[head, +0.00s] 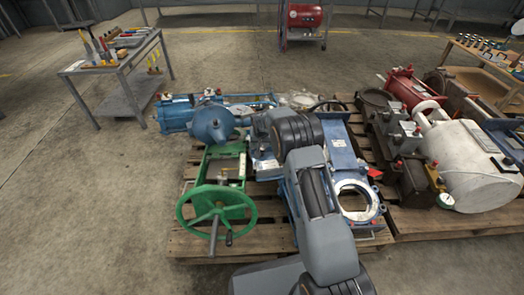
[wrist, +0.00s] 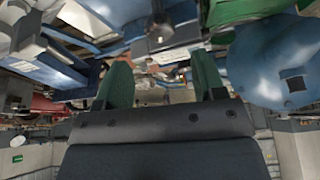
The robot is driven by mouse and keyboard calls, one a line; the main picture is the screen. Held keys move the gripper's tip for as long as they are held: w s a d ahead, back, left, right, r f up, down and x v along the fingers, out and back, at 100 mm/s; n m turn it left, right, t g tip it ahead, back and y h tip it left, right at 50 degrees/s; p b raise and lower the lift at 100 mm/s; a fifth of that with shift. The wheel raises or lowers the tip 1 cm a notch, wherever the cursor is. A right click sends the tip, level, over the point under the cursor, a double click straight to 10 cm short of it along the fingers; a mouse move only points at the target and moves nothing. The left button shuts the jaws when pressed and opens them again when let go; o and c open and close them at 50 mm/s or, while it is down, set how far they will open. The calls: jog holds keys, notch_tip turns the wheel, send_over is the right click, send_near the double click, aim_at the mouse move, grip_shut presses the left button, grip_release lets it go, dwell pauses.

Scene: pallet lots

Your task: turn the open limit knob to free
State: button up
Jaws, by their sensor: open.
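I cannot pick out the open limit knob for certain in either view. In the wrist view, a small dark knob-like part (wrist: 159,32) sticks out of blue equipment at the top, beyond my fingers; I cannot read any marking on it. My gripper (wrist: 162,72) shows two green fingers spread apart with nothing between them. It is apart from the dark part. In the head view, my grey arm reaches over the blue valve assembly (head: 341,150) and hides my gripper and what lies under it.
A green valve with a handwheel (head: 216,215) stands on the wooden pallet (head: 190,242), left of my arm. A blue actuator (head: 212,125) lies behind it. A white cylinder (head: 478,165) and red equipment (head: 412,92) crowd the right pallet. A tool table (head: 118,60) stands back left; the left floor is clear.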

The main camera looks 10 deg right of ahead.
aim_at(262, 147)
jog(key=b+x, duration=0.2)
jog(key=x, duration=0.5)
jog(key=c, duration=0.9)
jog(key=shift+r+n+y+p, duration=0.15)
jog(key=shift+n+y+p, duration=0.2)
jog(key=shift+n, duration=0.25)
jog(key=shift+f+n+y, duration=0.2)
jog(key=shift+n+y, duration=0.25)
jog(key=shift+n, duration=0.65)
jog(key=shift+n+y, duration=0.3)
jog(key=shift+n, duration=0.4)
